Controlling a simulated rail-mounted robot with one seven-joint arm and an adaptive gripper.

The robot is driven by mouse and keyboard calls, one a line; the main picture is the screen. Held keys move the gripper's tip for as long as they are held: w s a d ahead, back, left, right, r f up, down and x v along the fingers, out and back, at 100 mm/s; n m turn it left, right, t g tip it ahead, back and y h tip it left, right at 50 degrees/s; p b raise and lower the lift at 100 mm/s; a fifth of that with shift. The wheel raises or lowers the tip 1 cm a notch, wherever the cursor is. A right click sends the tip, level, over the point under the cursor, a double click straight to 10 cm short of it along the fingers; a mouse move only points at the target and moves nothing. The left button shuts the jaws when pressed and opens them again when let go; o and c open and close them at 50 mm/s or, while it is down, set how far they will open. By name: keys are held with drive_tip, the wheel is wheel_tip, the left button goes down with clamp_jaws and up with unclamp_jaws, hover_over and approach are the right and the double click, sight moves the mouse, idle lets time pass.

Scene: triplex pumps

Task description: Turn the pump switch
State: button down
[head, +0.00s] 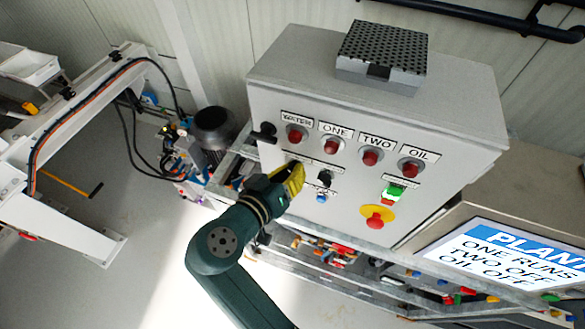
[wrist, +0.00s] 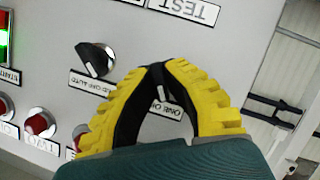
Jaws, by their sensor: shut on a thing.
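The grey control box (head: 272,103) fills the middle of the head view. My gripper (head: 298,174) reaches its front face from the lower left, below the WATER and ONE lamps. In the wrist view, the yellow fingers with black inner pads close together at their tips (wrist: 158,74). They are shut on the pump switch (wrist: 161,92), a dark knob with a pale mark, above a label that starts with "ONE". The fingers hide most of this knob, and its exact angle is hard to tell. A second black rotary switch (wrist: 95,58) stands beside it, apart from my fingers; it also shows in the head view (head: 325,178).
Red lamps line the upper panel, including the OIL lamp (head: 411,168). A green lit button (head: 393,193) and a red emergency stop on yellow (head: 375,221) sit at lower right. A screen (head: 510,250) reads ONE RUNS, TWO OFF, OIL OFF. A perforated block (head: 383,52) lies on top.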

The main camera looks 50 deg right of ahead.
drive_tip(key=shift+f+n+g+h, duration=0.1)
drive_tip(key=shift+n+g+h, duration=0.35)
drive_tip(key=shift+n, duration=0.45)
drive_tip(key=c, duration=1.1)
unclamp_jaws()
drive_tip(key=shift+d, duration=0.1)
drive_tip(key=shift+c, duration=0.2)
drive_tip(key=w+v, duration=0.1)
drive_tip(key=v, duration=1.1)
drive_tip(key=shift+s, duration=0.4)
